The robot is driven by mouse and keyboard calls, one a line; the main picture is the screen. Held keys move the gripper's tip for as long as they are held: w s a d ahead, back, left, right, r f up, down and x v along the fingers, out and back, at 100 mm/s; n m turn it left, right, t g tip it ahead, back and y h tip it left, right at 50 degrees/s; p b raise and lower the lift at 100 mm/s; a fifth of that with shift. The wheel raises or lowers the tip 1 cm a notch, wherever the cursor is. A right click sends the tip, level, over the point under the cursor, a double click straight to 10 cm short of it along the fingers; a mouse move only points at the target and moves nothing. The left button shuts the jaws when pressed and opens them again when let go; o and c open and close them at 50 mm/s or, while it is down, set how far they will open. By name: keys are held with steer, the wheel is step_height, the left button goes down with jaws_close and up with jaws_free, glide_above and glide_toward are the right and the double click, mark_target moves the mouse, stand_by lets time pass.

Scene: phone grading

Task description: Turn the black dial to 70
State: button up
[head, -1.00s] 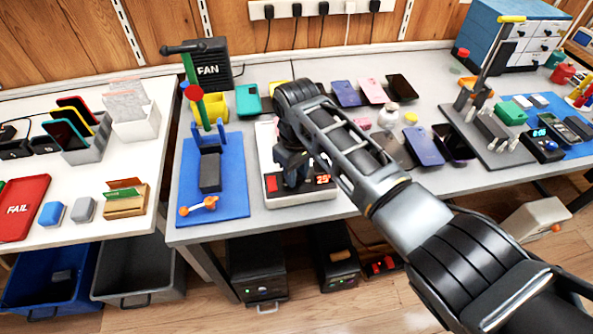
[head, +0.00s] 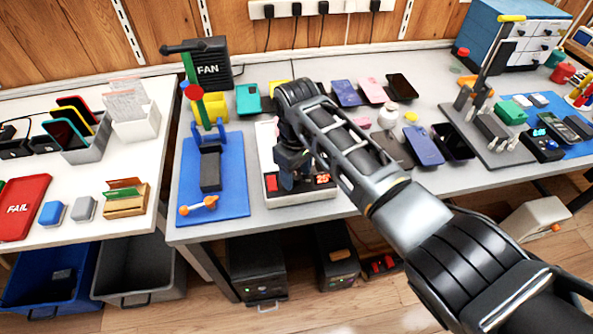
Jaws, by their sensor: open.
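The white heater-like unit (head: 300,198) with a dark front panel sits at the front of the grey workbench. It has a red switch (head: 271,184) at the left and a lit red display (head: 323,179) that seems to read 25. My gripper (head: 290,184) points down over the front panel, between the switch and the display. It is open, but its fingers are dark and small here. The black dial is hidden behind my gripper, so I cannot tell whether the fingers are around it or touch it.
A blue mat (head: 232,204) with a green-handled press (head: 194,95) stands close at the left. Several phones lie behind my arm, including a blue one (head: 424,145). A grey tool mat (head: 461,118) lies at the right.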

mark_target(297, 176)
steer(key=shift+r, duration=0.1)
step_height(297, 176, up, 8)
steer(key=shift+f, duration=0.15)
stand_by(0.4)
steer(key=shift+f, duration=0.1)
